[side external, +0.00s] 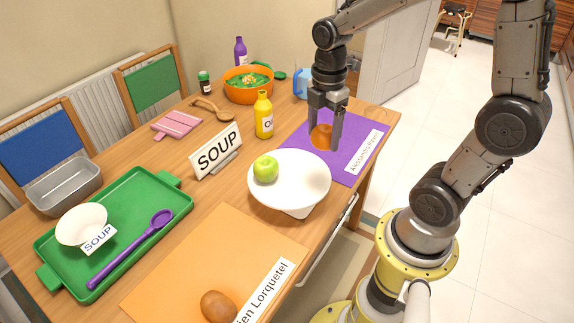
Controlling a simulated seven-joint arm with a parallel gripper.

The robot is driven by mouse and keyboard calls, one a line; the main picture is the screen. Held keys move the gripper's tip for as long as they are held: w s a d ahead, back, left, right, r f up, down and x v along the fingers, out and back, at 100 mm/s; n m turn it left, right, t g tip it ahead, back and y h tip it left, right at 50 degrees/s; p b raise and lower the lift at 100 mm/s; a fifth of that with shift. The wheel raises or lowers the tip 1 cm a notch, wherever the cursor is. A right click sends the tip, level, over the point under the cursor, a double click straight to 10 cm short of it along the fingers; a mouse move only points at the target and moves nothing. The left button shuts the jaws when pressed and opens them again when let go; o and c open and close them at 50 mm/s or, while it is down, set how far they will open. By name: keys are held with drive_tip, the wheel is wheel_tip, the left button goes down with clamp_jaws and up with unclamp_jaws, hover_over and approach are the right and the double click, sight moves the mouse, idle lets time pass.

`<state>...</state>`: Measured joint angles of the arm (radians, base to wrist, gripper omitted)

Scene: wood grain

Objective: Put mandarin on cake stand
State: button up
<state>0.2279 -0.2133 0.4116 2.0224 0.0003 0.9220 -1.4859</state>
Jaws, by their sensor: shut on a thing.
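The mandarin (321,136) is orange and round. It sits between the fingers of my gripper (325,140), which is shut on it, over the purple mat (350,165). I cannot tell whether the mandarin touches the mat. The white cake stand (300,190) stands in front of my gripper, a little to the left. A green apple (265,169) rests on the left part of its top. The middle and right of the stand's top are bare.
A yellow bottle (264,116) stands left of my gripper, with an orange bowl (249,88) behind it. A SOUP sign (216,152) stands left of the stand. A green tray (150,192), an orange mat (190,255) and a brown round item (219,307) lie nearer the front.

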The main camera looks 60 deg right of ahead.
drive_tip(key=w+d+f, duration=0.1)
drive_tip(key=w+f, duration=0.1)
drive_tip(key=w, duration=0.2)
drive_tip(key=w+f, duration=0.3)
drive_tip(key=w+d+f, duration=0.1)
drive_tip(key=w+f, duration=0.2)
drive_tip(key=w, duration=0.1)
drive_tip(key=shift+w+d+f, duration=0.15)
drive_tip(key=shift+w+d, duration=0.15)
drive_tip(key=shift+w+d+f, duration=0.15)
drive_tip(key=shift+w+f, duration=0.4)
drive_tip(key=shift+f, duration=1.6)
drive_tip(key=shift+f, duration=0.1)
